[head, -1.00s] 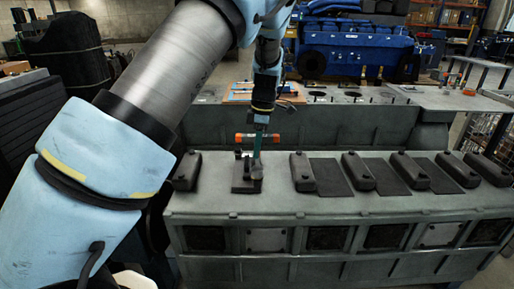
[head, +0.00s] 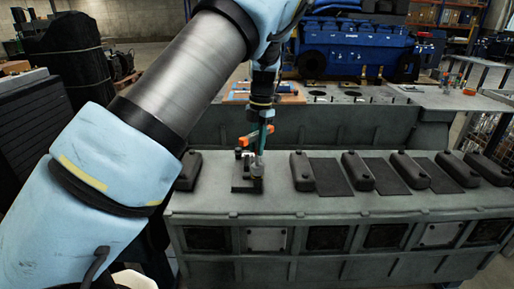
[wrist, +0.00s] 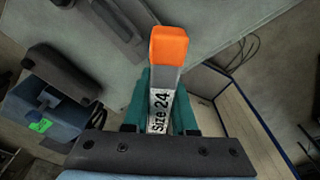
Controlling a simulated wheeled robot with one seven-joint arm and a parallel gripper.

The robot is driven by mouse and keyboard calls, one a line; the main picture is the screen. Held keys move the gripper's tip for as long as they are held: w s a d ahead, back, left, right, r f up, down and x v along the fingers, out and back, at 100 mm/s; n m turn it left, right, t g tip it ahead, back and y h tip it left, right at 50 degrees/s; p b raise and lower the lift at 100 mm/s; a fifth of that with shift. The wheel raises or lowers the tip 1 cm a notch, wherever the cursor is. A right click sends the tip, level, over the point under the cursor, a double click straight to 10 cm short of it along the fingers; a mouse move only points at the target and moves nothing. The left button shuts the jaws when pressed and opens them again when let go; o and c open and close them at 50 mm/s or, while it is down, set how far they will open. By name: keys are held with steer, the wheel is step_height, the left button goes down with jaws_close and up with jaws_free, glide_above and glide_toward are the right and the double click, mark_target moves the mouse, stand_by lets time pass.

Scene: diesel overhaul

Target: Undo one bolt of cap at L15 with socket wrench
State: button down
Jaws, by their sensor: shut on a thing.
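My gripper (head: 262,134) is shut on the socket wrench (head: 250,141), which has an orange-ended handle and stands over the engine block. In the wrist view the wrench's grey bar (wrist: 161,105) reads "Size 24" and lies between the teal fingers (wrist: 158,112). The handle is turned at a slant in the head view. The lower end of the wrench comes down at the right side of a dark cap (head: 242,186) on the block top. Whether the socket sits on the bolt is too small to tell. A second upright bolt (head: 239,155) shows at the cap's left.
Several dark caps, such as this one (head: 302,172), stand in a row on the grey block (head: 330,207), with flat dark plates between some. A low grey wall and bench (head: 350,122) lie behind. A blue engine (head: 350,50) stands at the back.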

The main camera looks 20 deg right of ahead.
steer(key=shift+r, duration=0.45)
steer(key=m, duration=0.3)
steer(key=shift+m, duration=0.3)
steer(key=m+t, duration=0.1)
steer(key=m, duration=0.3)
steer(key=m+b, duration=0.1)
steer(key=m, duration=0.3)
steer(key=shift+f, duration=0.1)
steer(key=m, duration=0.5)
steer(key=shift+t+h+b, duration=0.3)
steer(key=shift+b, duration=0.1)
steer(key=m+b, duration=0.1)
steer(key=m, duration=0.3)
steer(key=shift+d+m, duration=0.1)
steer(key=shift+m, duration=0.2)
steer(key=m, duration=0.3)
steer(key=shift+h, duration=0.4)
steer(key=m, duration=0.5)
steer(key=shift+w+m+h, duration=0.1)
steer(key=shift+m+h, duration=0.2)
steer(key=shift+m, duration=1.7)
